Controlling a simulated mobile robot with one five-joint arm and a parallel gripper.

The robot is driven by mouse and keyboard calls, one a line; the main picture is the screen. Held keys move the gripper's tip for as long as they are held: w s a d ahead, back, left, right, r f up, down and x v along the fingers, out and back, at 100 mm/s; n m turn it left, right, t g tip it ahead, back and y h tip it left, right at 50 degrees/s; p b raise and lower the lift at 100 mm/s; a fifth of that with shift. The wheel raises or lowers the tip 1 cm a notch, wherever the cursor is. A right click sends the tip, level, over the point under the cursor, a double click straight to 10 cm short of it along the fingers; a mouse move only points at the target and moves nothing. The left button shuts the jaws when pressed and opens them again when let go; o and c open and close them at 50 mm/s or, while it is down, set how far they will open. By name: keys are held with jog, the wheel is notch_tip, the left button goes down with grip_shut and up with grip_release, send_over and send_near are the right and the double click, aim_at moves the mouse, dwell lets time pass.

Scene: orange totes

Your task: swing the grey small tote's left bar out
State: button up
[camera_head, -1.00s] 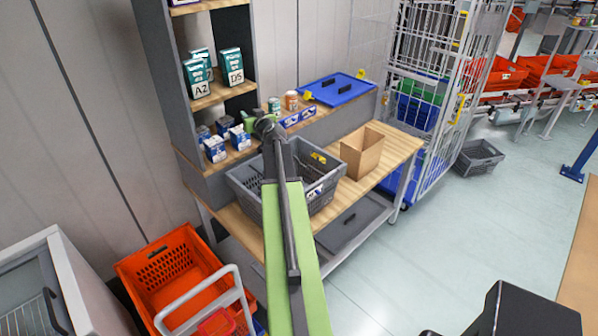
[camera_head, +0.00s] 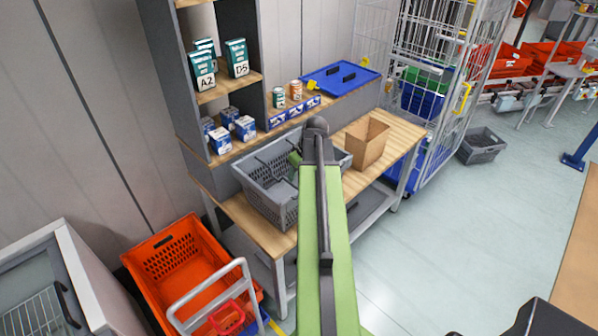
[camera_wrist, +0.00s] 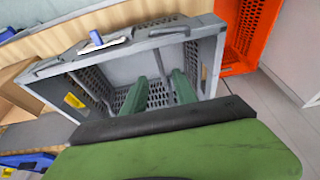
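The grey small tote (camera_head: 262,199) stands on the wooden bench. My arm covers its right part in the head view. In the wrist view the tote (camera_wrist: 205,42) is close, with perforated walls, a yellow label and a blue-white tag on its rim. A grey bar (camera_wrist: 170,32) lies along the rim beside the tag; I cannot tell whether it is the left bar. My gripper (camera_wrist: 158,92) has two green fingers standing apart with nothing between them, over the tote's inside. Whether they touch a wall is unclear. In the head view only a green bit of it shows.
A cardboard box (camera_head: 366,142) stands right of the tote. Shelves with cartons (camera_head: 237,120) and tins are behind, with a blue lid (camera_head: 340,76). An orange tote (camera_head: 172,262) and a cart handle are at the lower left.

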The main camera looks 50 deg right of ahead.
aim_at(292, 184)
jog(key=b+x, duration=0.5)
jog(key=x, duration=0.1)
jog(key=shift+w+f+b, duration=0.1)
jog(key=shift+f+b, duration=0.2)
jog(key=shift+b, duration=0.1)
jog(key=shift+r, duration=0.1)
jog(key=c, duration=0.7)
jog(key=shift+r+p, duration=1)
jog(key=shift+p, duration=0.1)
jog(key=shift+f, duration=0.15)
